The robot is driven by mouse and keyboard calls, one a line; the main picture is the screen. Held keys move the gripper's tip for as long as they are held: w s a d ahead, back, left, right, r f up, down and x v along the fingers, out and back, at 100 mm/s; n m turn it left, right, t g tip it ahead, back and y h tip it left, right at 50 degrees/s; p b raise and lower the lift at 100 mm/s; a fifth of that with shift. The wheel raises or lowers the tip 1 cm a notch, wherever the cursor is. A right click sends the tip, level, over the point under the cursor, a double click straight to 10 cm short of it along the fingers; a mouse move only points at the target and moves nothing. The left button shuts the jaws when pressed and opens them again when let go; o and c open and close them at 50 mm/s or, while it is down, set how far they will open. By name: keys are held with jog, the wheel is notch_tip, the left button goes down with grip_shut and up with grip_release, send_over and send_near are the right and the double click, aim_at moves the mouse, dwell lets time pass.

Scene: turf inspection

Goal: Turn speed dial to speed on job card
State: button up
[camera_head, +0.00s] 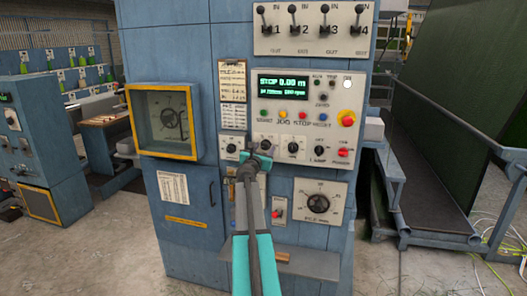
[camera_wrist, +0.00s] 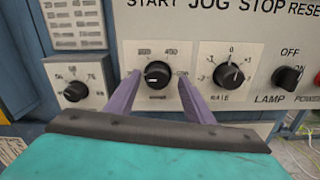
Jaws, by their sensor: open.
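The panel carries a row of black knobs on white plates. One dial with a scale showing 400 at its top, likely the speed dial (camera_wrist: 158,73), sits between my fingers in the wrist view; its lower label is too blurred to read. A white mark shows on its knob's left side. My gripper (camera_wrist: 158,80) is open, with one purple finger on each side of this knob; contact cannot be told. In the head view my gripper (camera_head: 259,158) covers part of the knob row. The job card (camera_head: 232,95) hangs on a clipboard left of the display; its writing is unreadable.
A dial marked 0 at its top (camera_wrist: 228,75) is just right, another knob (camera_wrist: 75,91) left. The green display (camera_head: 283,86) reads STOP 0.00 m. A ledge (camera_head: 300,262) juts out below.

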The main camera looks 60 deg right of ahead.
jog(key=shift+s+a+f, duration=0.1)
jog(key=shift+a, duration=0.55)
jog(key=b+v, duration=0.3)
jog(key=v, duration=0.9)
jog(key=shift+s+a, duration=0.2)
jog(key=shift+s, duration=0.05)
dwell(0.4)
